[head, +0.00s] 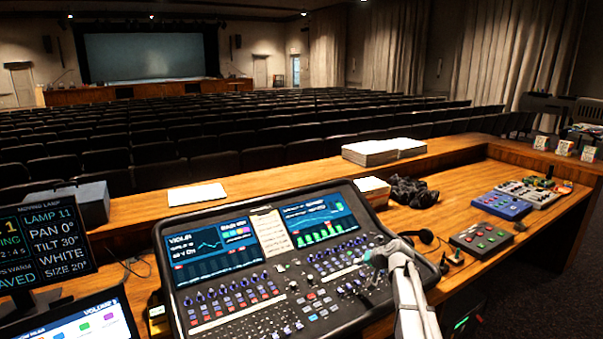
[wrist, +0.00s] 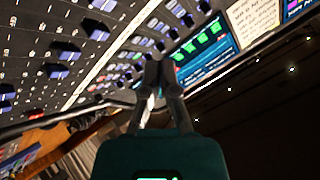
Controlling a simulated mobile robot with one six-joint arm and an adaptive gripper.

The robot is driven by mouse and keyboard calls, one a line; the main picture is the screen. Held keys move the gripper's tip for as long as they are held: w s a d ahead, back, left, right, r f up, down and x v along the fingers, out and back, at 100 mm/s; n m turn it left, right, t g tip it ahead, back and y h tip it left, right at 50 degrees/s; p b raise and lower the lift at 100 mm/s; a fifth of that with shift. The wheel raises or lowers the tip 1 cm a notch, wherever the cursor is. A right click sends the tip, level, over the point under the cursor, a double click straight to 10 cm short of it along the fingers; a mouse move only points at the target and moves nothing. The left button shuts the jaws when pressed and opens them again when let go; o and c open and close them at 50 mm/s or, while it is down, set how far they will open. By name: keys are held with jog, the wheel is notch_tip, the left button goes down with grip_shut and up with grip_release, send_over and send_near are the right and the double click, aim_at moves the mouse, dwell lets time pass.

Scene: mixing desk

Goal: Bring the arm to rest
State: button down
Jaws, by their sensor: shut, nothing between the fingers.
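My arm (head: 412,295) reaches up from the bottom of the head view, right of centre, over the right part of the mixing desk (head: 270,290). My gripper (head: 372,262) is above the desk's right-hand controls in that view; whether it touches them I cannot tell. In the wrist view my gripper (wrist: 160,75) has its fingertips together with nothing between them. The mixing desk (wrist: 95,50) fills the upper left there, tilted, with blue-capped knobs and a lit screen (wrist: 205,48) beyond the fingers.
Left of the desk stand a lamp monitor (head: 40,240) and a lower screen (head: 85,320). Right of it lie headphones (head: 425,237), a grey button box (head: 481,240) and a blue box (head: 500,206). Paper stacks (head: 384,150) rest on the wooden ledge behind.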

jog(key=s+a+f+g, duration=0.1)
jog(key=s, duration=0.4)
jog(key=s+a+f+n+g+h, duration=0.1)
jog(key=s+f+g, duration=0.1)
jog(key=s, duration=0.4)
jog(key=s+a+f+g+h, duration=0.1)
jog(key=s+a+f, duration=0.1)
jog(key=s, duration=0.4)
jog(key=shift+s+f+g, duration=0.1)
jog(key=shift+s+g, duration=0.15)
jog(key=shift+g, duration=0.05)
jog(key=s+d+f+g+h, duration=0.1)
jog(key=s+f+g+h, duration=0.1)
jog(key=s, duration=1.4)
jog(key=shift+d+n+g+h, duration=0.15)
jog(key=shift+n+g+h, duration=0.15)
jog(key=shift+g+h, duration=0.6)
